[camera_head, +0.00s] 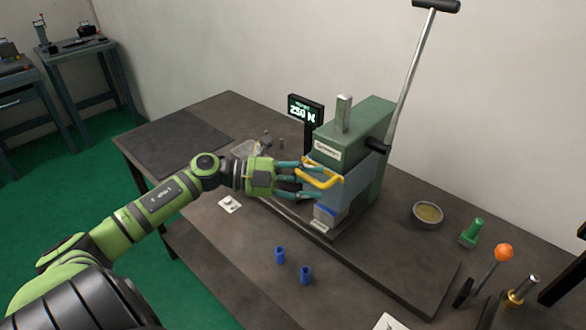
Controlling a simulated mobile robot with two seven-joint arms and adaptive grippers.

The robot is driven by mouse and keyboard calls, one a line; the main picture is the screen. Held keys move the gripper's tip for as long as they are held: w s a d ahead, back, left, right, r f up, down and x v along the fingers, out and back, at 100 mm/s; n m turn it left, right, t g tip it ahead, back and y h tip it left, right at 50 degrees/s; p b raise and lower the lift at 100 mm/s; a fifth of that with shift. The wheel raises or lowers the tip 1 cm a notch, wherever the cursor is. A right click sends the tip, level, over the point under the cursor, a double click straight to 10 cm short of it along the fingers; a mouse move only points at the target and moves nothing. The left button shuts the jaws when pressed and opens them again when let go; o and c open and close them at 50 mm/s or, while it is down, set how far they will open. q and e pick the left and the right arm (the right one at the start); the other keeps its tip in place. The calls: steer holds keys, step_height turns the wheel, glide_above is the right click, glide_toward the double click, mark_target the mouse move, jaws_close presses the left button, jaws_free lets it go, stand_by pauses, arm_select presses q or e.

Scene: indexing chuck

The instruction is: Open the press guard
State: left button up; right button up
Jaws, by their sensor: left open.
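The green press (375,118) stands on the bench, with a long lever (412,70) rising up to the right. Its guard (359,195) is a bluish see-through panel in front of the press's working space, and it looks closed. A yellow handle (329,181) sticks out from the guard toward the left. My left gripper (317,180) reaches in from the left. Its fingers are open, one above and one below the handle. I cannot tell whether they touch it. My right gripper is not in view.
A lit display (306,110) stands behind the gripper. To the right are a round bowl (428,214), a green part (472,233) and an orange-knobbed lever (503,253).

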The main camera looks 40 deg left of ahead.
arm_select(q)
steer(key=v, duration=1.1)
steer(key=shift+s+a+r, duration=0.15)
steer(key=shift+s+a, duration=0.05)
steer(key=shift+a, duration=0.1)
